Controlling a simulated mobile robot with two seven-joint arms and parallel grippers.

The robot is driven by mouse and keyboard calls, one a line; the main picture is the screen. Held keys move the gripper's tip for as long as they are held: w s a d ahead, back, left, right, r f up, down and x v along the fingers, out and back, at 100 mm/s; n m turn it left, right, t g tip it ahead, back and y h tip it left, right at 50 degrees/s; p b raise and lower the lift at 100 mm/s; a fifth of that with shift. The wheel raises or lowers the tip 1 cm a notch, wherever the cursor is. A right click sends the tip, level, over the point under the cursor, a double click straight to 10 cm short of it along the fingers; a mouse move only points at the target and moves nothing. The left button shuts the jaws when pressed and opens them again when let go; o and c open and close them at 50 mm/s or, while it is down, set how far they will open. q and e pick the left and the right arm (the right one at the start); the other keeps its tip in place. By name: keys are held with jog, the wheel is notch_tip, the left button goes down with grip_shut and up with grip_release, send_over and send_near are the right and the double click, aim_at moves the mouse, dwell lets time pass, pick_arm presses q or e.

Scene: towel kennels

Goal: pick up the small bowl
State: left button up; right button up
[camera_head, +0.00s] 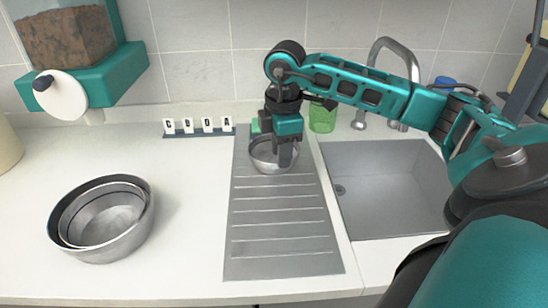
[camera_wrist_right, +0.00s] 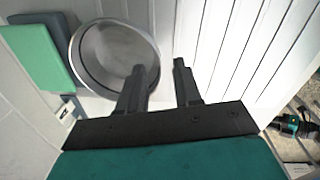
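The small metal bowl (camera_head: 261,157) stands upright at the far end of the grey ribbed drainboard (camera_head: 278,240). It also shows in the right wrist view (camera_wrist_right: 108,58), empty and round. My right gripper (camera_head: 286,158) points down at the bowl's right side. In the right wrist view my right gripper (camera_wrist_right: 160,68) has its two fingers apart, with one over the bowl and the other beyond its rim. The rim appears to lie between the fingertips; whether they touch it I cannot tell. My left gripper is not in view.
Nested metal bowls (camera_head: 103,222) stand on the counter at left. A dispenser (camera_head: 75,65) hangs above. Letter cards (camera_head: 197,127), a green sponge (camera_wrist_right: 35,52) and a green glass (camera_head: 322,117) are near the drainboard. The sink (camera_head: 385,190) and tap (camera_head: 393,50) are right.

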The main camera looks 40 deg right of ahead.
notch_tip(320, 180, down, 2)
jog(key=shift+w+f, duration=0.15)
jog(key=shift+f, duration=0.1)
grip_shut()
dwell(0.4)
